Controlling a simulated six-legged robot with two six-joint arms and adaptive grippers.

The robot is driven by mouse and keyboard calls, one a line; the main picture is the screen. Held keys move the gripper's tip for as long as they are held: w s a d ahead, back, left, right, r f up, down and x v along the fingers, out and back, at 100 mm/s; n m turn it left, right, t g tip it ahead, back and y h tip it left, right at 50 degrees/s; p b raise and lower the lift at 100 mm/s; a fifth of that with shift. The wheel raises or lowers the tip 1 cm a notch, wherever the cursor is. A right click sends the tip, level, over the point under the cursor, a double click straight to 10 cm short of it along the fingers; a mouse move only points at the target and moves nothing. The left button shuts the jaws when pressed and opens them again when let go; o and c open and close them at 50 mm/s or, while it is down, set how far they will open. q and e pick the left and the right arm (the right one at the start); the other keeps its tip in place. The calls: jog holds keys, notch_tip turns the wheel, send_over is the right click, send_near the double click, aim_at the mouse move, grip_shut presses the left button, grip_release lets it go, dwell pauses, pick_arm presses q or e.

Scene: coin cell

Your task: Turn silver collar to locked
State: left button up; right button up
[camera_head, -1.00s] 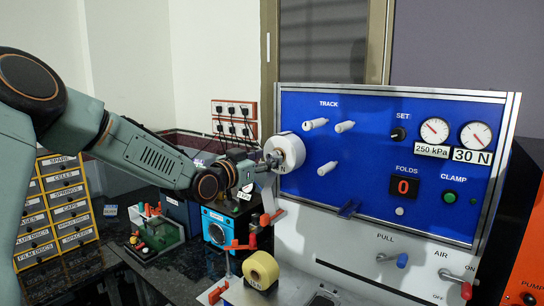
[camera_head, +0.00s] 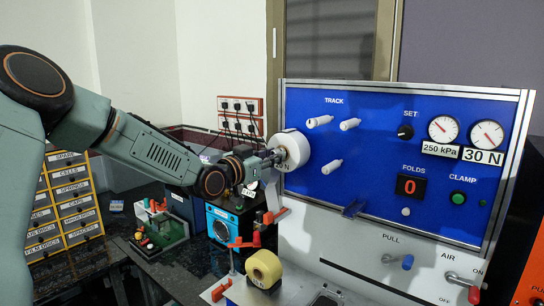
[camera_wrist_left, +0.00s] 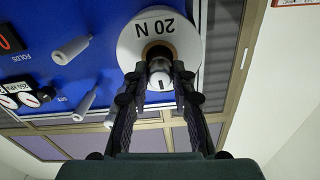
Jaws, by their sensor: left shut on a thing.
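A white roll labelled 20 N (camera_head: 296,146) is mounted on the upper left of the blue panel (camera_head: 380,187). At its hub sits the silver collar (camera_wrist_left: 159,66), a small round metal piece with a dark mark on its face. My left gripper (camera_head: 277,157) reaches the hub from the left and is shut on the collar. In the left wrist view the two fingers (camera_wrist_left: 160,88) lie on either side of the collar. In the head view the fingers mostly hide the collar. My right gripper is not in view.
White pegs (camera_head: 350,124) stick out of the panel near the roll. A blue box (camera_head: 222,227) and labelled drawers (camera_head: 72,208) stand to the left.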

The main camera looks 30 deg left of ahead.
pick_arm(q)
grip_shut()
jog(key=shift+n+b, duration=1.35)
jog(key=shift+n, duration=7.05)
jog(key=shift+a, duration=0.1)
jog(key=o, duration=0.7)
grip_release()
